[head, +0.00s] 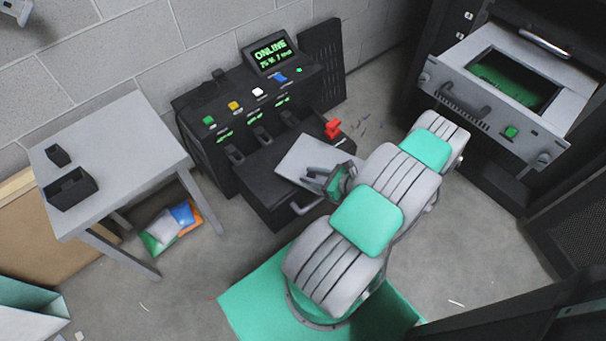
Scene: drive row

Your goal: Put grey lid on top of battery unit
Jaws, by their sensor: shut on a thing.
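The grey lid (305,155) is a flat light-grey plate. My gripper (319,180) is shut on its near right edge. The battery unit (262,195) is a dark box with a low front part, in the middle of the head view. The lid is over the right side of this low part and hides much of its top. I cannot tell whether the lid touches the unit or hangs just above it. A red block (333,128) shows just beyond the lid's far right corner.
Behind stands a dark console (215,125) with coloured buttons and a lit screen (271,54) reading "ONLINE". A grey table (115,130) with two black holders is at left, with coloured packets (172,225) on the floor beside it. An open rack drawer (500,120) juts out at right.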

